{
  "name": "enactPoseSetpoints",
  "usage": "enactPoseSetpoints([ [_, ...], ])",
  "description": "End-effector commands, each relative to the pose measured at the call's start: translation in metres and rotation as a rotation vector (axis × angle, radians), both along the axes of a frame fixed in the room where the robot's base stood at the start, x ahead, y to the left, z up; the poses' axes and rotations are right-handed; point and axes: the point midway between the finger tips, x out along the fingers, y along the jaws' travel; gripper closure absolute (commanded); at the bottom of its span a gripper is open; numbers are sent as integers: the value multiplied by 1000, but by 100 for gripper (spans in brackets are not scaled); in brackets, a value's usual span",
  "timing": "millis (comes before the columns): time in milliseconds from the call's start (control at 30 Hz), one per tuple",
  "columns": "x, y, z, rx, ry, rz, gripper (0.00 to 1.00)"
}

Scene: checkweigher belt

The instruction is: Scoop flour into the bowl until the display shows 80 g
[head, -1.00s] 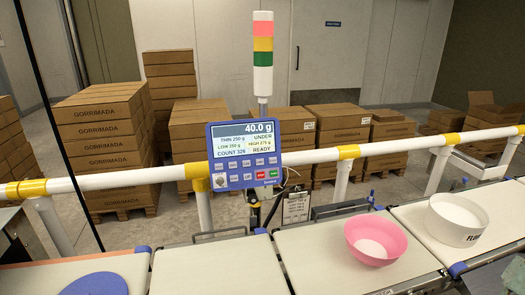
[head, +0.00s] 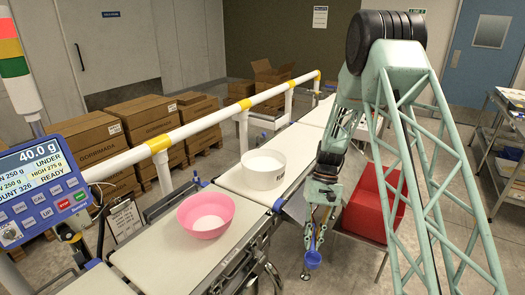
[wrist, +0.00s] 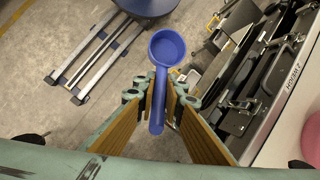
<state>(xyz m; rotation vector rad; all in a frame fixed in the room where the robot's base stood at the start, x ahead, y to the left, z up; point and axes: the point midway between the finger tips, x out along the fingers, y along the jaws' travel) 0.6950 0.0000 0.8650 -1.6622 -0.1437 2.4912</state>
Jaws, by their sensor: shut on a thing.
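The pink bowl (head: 206,232) stands upright on the belt section with white flour inside. The display (head: 38,178) reads 40.0 g, UNDER. The white flour tub (head: 264,180) stands on the belt beyond the bowl, with white contents visible. My gripper (head: 313,240) hangs to the right of the belt, beside the tub and bowl and over the floor. It is shut on the handle of a blue scoop (head: 313,260). In the wrist view, the scoop (wrist: 167,46) extends past my gripper (wrist: 159,90), and its cup shows bare blue inside.
A white rail (head: 210,124) with yellow bands runs behind the belt, with stacked cartons (head: 90,140) beyond. A shelf cart (head: 505,110) is at the right. Conveyor side fittings (wrist: 245,105) lie right of the scoop in the wrist view.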

Motion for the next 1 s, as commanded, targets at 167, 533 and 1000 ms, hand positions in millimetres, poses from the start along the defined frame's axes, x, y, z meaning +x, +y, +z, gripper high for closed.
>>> enactPoseSetpoints([
  [167,0,0,13,0,0,0,100],
  [533,0,0,42,0,0,0,100],
  [1000,0,0,47,0,0,0,100],
])
